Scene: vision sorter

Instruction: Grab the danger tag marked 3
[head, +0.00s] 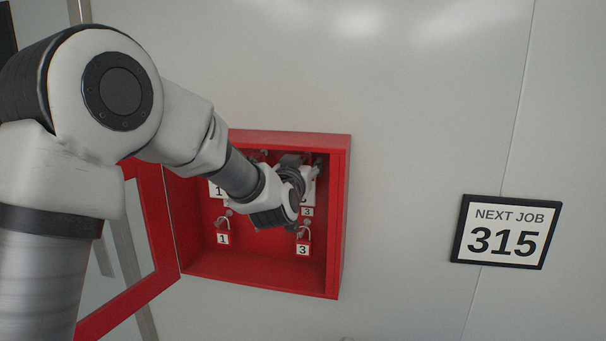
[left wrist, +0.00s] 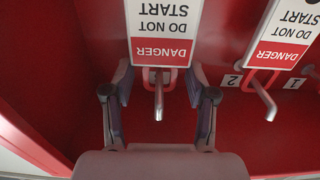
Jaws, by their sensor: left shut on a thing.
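A white and red danger tag (left wrist: 162,25), reading DANGER DO NOT START upside down, hangs at a silver peg in the left wrist view. The held tag's own number is hidden in the left wrist view. My right gripper is out of view.
Another danger tag (left wrist: 286,35) hangs beside it, with labels 2 (left wrist: 234,80) and 1 (left wrist: 293,84) nearby. A NEXT JOB 315 sign (head: 506,231) is on the wall to the right.

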